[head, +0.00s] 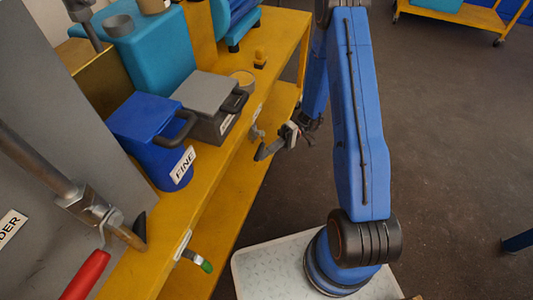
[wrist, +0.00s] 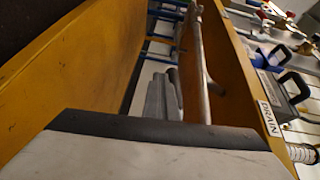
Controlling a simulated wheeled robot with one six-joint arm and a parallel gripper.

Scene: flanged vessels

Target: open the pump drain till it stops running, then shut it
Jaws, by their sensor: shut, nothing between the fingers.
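The white DRAIN label (wrist: 269,117) is on the yellow bench's front edge in the wrist view. In the head view a small grey fitting (head: 255,133) sits at that edge below a pale label (head: 258,112), and it looks like the drain valve. My gripper (head: 263,152) is shut and empty beside this fitting, in front of the bench edge. Whether it touches the fitting I cannot tell. In the wrist view my gripper's fingers (wrist: 163,97) show beside a long grey rod (wrist: 198,60). No running liquid is visible, and the valve's position is unclear. The teal pump (head: 150,50) stands on the bench.
A blue container (head: 150,125) marked FINE and a grey lidded box (head: 212,100) stand on the bench. A green-tipped handle (head: 205,265) and a red-gripped lever (head: 88,272) are nearer. A lower shelf (head: 240,205) lies beneath.

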